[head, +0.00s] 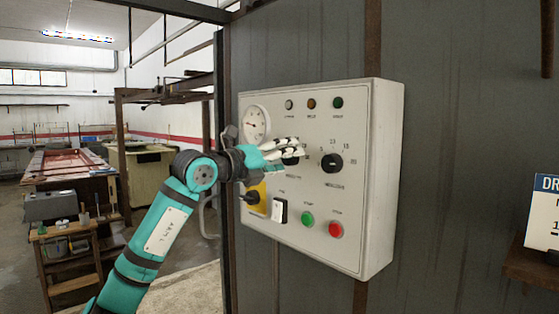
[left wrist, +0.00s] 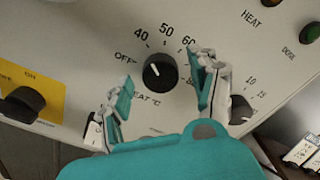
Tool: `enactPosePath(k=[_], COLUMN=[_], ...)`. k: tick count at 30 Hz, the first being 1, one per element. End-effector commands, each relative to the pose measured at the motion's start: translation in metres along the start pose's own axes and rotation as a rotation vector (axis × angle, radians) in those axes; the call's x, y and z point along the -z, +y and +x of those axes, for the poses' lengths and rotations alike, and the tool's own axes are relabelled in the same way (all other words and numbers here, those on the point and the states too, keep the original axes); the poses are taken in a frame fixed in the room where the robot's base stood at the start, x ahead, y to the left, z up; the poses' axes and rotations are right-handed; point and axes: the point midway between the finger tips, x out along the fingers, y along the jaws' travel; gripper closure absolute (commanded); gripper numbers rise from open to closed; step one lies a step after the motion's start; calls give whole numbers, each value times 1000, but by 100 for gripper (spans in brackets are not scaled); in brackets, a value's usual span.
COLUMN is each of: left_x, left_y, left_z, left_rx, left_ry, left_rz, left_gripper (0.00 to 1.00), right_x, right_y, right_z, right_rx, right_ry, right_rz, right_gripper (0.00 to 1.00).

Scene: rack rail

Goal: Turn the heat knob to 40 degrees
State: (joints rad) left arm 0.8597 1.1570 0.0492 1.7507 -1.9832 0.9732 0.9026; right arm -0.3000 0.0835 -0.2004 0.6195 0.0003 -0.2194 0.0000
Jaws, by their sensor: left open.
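The heat knob (left wrist: 160,73) is round and black on a white panel, with OFF, 40, 50 and 60 marked around it. A small white mark on it faces the upper left, towards the OFF and 40 side; its exact setting is hard to tell. My left gripper (left wrist: 161,69) is open, with one finger on each side of the knob and gaps showing in this view. In the head view my left gripper (head: 277,151) is at the panel and partly hides the knob (head: 290,160). My right gripper is not in view.
The control box (head: 383,190) is on a grey wall. A second black knob (head: 332,163) is close on the right. A gauge (head: 255,123), a yellow-backed switch (head: 254,198), a green button (head: 307,219) and a red button (head: 336,229) are nearby.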

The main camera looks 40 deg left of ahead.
Motion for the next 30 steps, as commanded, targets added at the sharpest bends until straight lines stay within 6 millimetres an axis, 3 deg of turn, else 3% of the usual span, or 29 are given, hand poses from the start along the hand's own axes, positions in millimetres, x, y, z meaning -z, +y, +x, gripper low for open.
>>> enactPosePath(k=[8, 24, 30], left_x=[0, 1, 0], left_y=[2, 0, 0], left_z=[-19, -95, -115], left_rx=[-4, 1, 0], left_ry=[0, 1, 1], left_rz=[0, -1, -1], left_gripper=[38, 38, 38], right_x=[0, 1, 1], right_y=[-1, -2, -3], right_z=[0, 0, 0], right_rx=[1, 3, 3], right_ry=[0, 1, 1], right_rz=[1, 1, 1], right_gripper=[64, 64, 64])
